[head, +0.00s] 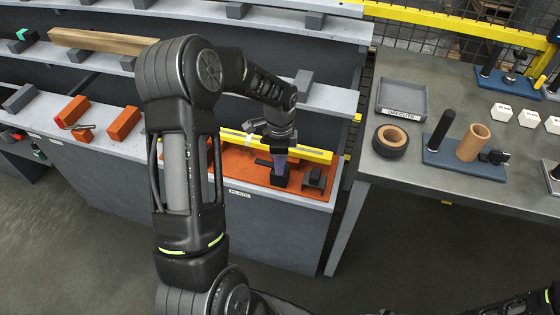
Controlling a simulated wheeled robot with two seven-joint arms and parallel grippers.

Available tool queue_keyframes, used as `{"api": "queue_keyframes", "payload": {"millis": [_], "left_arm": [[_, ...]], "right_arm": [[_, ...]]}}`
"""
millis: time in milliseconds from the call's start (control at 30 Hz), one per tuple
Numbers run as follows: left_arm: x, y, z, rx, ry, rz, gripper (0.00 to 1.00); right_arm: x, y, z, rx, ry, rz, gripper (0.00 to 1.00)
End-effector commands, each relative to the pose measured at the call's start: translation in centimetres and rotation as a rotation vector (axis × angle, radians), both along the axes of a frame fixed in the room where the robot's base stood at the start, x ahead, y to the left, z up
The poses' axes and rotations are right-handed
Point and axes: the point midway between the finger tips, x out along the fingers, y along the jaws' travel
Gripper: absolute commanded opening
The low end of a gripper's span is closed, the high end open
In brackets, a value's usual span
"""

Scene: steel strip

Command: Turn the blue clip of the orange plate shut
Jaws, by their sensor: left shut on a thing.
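The gripper is shut on the blue clip (265,162), of which only a small bluish part shows beside the fingers. The clip's exact angle is hard to tell. My left forearm hides part of the plate's left side. My right arm shows only at the lower right edge; its gripper is out of the picture.
A dark block (315,180) stands on the plate right of the gripper. The yellow bar (312,152) runs close behind. Orange blocks (124,123) lie to the left. A grey table (400,172) at right holds a tray (402,98) and a blue base with cylinders.

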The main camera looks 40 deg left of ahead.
Motion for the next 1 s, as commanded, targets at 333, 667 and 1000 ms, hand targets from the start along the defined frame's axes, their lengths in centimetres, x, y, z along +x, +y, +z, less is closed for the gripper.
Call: {"api": "queue_keyframes", "payload": {"millis": [333, 667, 1000], "left_arm": [[0.1, 0.0, 0.1, 0.0, -0.002, -0.159, 0.0], [0.1, 0.1, 0.1, 0.001, -0.002, -0.445, 0.0], [0.1, 0.0, 0.2, -0.001, -0.002, -0.768, 0.0]], "right_arm": [[0.0, 0.0, 0.1, 0.0, 0.0, 0.0, 0.54], [0.0, 0.0, 0.4, 0.0, 0.0, 0.0, 0.54], [0.0, 0.0, 1.3, 0.0, 0.001, 0.0, 0.54]]}}
